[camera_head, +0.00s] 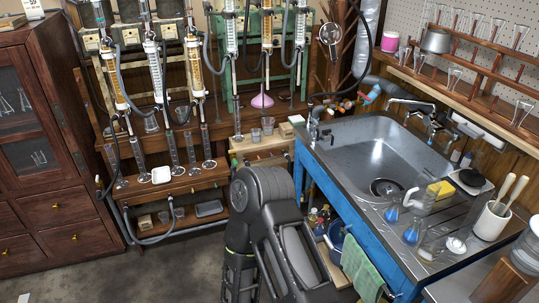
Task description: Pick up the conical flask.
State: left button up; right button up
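Two small clear flasks holding blue liquid, conical in outline as far as I can tell, stand on the draining board right of the sink. One flask (392,213) is closer to the basin. The other flask (411,235) is a little nearer to me and to the right. I cannot tell which one the task means. Neither of my grippers shows; only dark parts of my own body fill the bottom middle, left of the sink unit.
The sink (372,150) has an open basin. Around the flasks stand a clear glass vessel (432,197), a yellow sponge (441,188) and a white pot (489,222) with pestle-like handles. A green towel (363,265) hangs in front. Glass columns (156,75) line the back bench.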

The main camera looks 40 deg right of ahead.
aim_at(392, 214)
jog(key=i+j+u, duration=0.15)
jog(key=i+u, duration=0.55)
jog(key=i, duration=0.25)
jog(key=i+l+u, duration=0.1)
jog(key=i+u, duration=0.25)
jog(key=i+z, duration=0.1)
jog(key=z, duration=5.25)
